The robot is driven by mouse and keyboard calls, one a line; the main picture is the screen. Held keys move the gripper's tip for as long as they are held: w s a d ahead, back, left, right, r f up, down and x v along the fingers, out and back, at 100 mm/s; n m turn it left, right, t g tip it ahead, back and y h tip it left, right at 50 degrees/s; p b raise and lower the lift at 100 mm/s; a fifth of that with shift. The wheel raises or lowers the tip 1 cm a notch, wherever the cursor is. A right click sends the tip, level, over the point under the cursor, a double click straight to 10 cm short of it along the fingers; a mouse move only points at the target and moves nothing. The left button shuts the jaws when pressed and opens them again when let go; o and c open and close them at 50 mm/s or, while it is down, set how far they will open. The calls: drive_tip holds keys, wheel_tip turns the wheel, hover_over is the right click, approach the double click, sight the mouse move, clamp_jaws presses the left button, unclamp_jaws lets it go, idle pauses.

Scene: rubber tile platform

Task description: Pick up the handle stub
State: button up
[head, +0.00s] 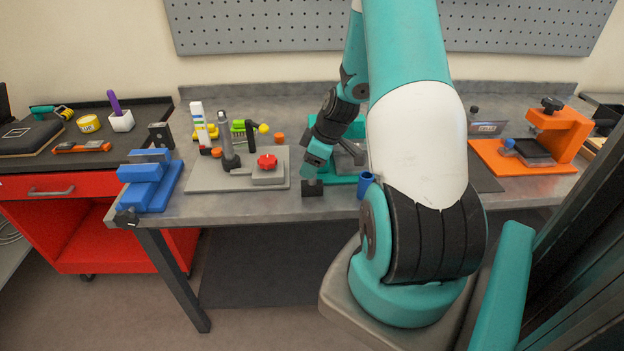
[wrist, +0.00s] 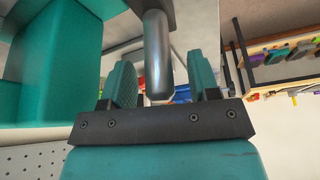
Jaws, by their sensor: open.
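A smooth grey metal rod with a rounded end, which looks like the handle stub (wrist: 158,58), shows in the wrist view. My gripper (wrist: 160,78) is open, with one teal finger on each side of the rod and visible gaps on both sides. I cannot tell how deep the rod sits between the fingers. In the head view my gripper (head: 314,166) is low at the front of the teal machine (head: 345,179) on the bench, and I cannot pick out the stub there.
The grey bench (head: 235,206) holds a fixture plate with a red knob (head: 266,161) to the left. A blue vise (head: 150,182) stands at the left end. A blue cup (head: 365,184) is close right of my gripper. An orange press (head: 553,132) stands at right.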

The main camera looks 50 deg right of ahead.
drive_tip(key=shift+w+a+f, duration=0.1)
drive_tip(key=shift+w+f, duration=0.1)
drive_tip(key=shift+f, duration=0.3)
clamp_jaws()
